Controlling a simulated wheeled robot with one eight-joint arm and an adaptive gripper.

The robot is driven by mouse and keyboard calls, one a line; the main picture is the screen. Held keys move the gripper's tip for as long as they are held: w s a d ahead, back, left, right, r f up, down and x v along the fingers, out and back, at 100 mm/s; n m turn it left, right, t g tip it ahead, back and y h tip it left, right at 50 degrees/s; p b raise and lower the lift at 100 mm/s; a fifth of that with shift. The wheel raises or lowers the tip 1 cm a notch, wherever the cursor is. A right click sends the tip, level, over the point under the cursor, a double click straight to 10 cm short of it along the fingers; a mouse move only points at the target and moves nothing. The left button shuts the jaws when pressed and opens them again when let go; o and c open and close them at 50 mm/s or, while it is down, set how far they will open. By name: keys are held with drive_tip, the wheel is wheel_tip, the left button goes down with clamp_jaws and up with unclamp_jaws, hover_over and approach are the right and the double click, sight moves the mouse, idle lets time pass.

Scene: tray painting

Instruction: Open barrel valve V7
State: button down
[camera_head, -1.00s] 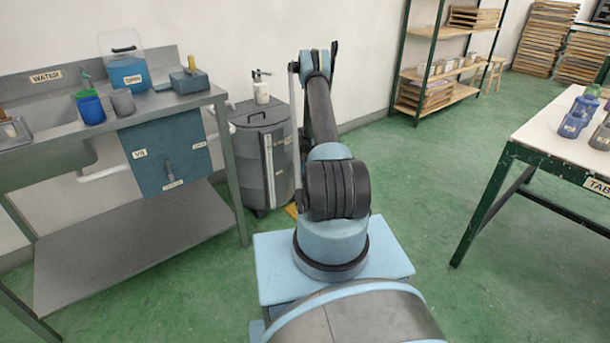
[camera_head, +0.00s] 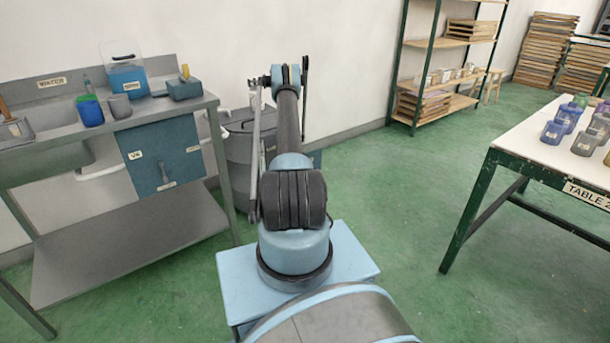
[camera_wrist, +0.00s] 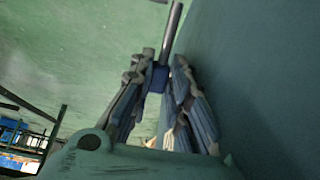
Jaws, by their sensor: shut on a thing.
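The grey barrel (camera_head: 238,150) stands right of the sink bench in the head view, partly hidden behind my arm. Its valve V7 is hidden there, and so is my gripper. In the wrist view my gripper (camera_wrist: 158,80) has its fingers on either side of a small blue block, which I take for the valve V7 handle (camera_wrist: 160,76), and is shut on it. A grey rod (camera_wrist: 173,28) runs up from the block. No V7 label is readable. A large dark surface (camera_wrist: 255,75), probably the barrel wall, fills the right side close to the fingers.
The sink bench (camera_head: 120,123), with cups and a blue tank, stands left of the barrel. Table 2 (camera_head: 530,146) with several jars is at the right. Green floor between is clear.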

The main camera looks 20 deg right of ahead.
drive_tip(key=shift+w+a, duration=0.3)
drive_tip(key=shift+a, duration=0.05)
drive_tip(key=c, duration=1.5)
unclamp_jaws()
drive_tip(key=shift+f, duration=0.15)
drive_tip(key=shift+s+d, duration=0.1)
drive_tip(key=shift+d, duration=0.1)
drive_tip(key=shift+s, duration=0.1)
drive_tip(key=v, duration=1.2)
